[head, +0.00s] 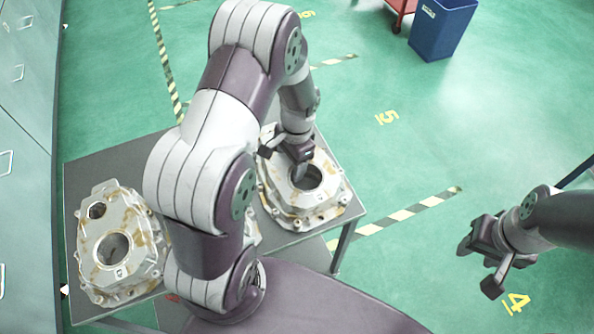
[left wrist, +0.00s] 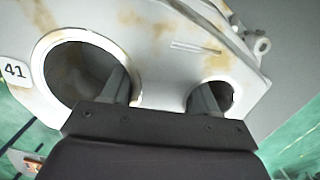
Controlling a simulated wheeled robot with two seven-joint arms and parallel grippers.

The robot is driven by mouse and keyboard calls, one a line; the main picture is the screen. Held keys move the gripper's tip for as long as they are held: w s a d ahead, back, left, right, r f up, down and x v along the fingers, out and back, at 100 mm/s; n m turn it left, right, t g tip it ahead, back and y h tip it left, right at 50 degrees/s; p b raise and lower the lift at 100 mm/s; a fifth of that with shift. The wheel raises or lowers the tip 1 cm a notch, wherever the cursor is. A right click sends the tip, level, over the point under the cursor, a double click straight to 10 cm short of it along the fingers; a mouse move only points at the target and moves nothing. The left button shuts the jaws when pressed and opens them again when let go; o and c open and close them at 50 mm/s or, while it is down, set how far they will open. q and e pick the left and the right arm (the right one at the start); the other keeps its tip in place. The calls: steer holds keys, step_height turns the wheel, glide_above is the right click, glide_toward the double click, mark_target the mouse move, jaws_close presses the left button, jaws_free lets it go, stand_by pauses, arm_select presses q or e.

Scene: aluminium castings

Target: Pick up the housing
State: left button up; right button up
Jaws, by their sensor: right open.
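A cast aluminium housing (head: 324,208) with brown stains sits at the right end of the grey table, by its edge. My left gripper (head: 299,168) is over it, pointing down. In the left wrist view, the housing (left wrist: 165,60) carries a label 41. One finger of my left gripper (left wrist: 162,95) goes into the large round bore and the other into the smaller hole. The wall between the holes is between the fingers, seemingly gripped; the contact is partly hidden. My right gripper (head: 483,263) is open and empty, off to the right over the floor.
Another similar housing (head: 142,248) lies on the left of the table (head: 115,165). A casting (head: 251,232) is mostly hidden behind my left arm. Grey cabinets (head: 25,120) stand at far left. A blue bin (head: 441,30) stands at the back right. The green floor to the right is mostly clear.

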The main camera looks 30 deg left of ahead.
arm_select(q)
jaws_close()
steer(key=shift+w+r, duration=0.1)
steer(key=shift+r, duration=0.1)
